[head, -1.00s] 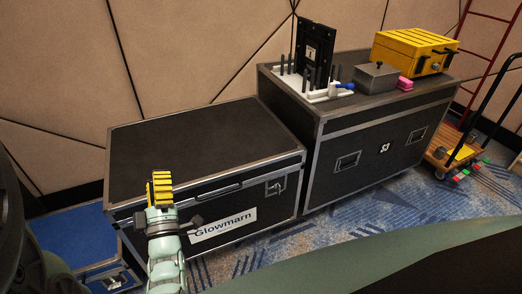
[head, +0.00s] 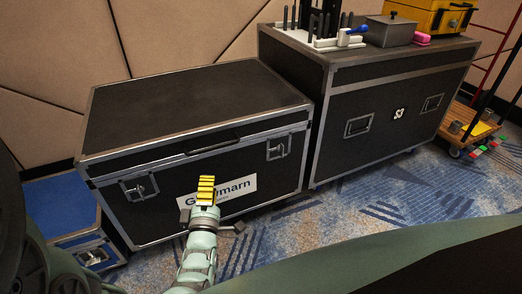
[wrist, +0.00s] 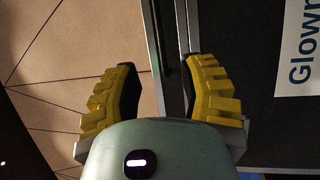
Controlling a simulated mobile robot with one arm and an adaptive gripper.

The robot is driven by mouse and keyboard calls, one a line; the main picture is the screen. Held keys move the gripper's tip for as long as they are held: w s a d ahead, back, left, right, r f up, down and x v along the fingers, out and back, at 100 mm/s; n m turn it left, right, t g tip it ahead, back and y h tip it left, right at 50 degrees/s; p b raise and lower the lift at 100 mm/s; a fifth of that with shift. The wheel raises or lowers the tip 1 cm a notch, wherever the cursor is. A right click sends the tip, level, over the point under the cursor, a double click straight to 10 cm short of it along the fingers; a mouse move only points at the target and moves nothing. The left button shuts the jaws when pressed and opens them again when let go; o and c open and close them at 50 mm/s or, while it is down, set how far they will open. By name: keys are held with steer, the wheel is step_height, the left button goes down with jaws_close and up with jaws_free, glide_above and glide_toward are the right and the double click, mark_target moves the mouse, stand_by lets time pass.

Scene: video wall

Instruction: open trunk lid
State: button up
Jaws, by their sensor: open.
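The trunk is a black flight case with metal edges and a white "Glowmarn" label (head: 217,195). Its lid (head: 190,100) is shut, with a dark handle (head: 213,146) at the lid's front edge. A left latch (head: 139,188) and a right latch (head: 278,147) are on the front. My gripper (head: 206,181) shows in front of the label, below the handle in the picture. In the wrist view its yellow fingers (wrist: 158,62) are apart and nothing is held between them. The lid's metal-edged strip (wrist: 182,20) runs near the right finger; contact cannot be told.
A taller black case (head: 385,110) stands right of the trunk, carrying a rack of tools, a grey box (head: 390,31) and a yellow box (head: 438,14). A blue case (head: 60,205) is low at left. A panelled wall is behind. Carpet in front is clear.

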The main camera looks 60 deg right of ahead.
mark_target(214, 147)
steer(key=shift+b+x, duration=2.75)
steer(key=shift+x, duration=4.1)
jaws_close()
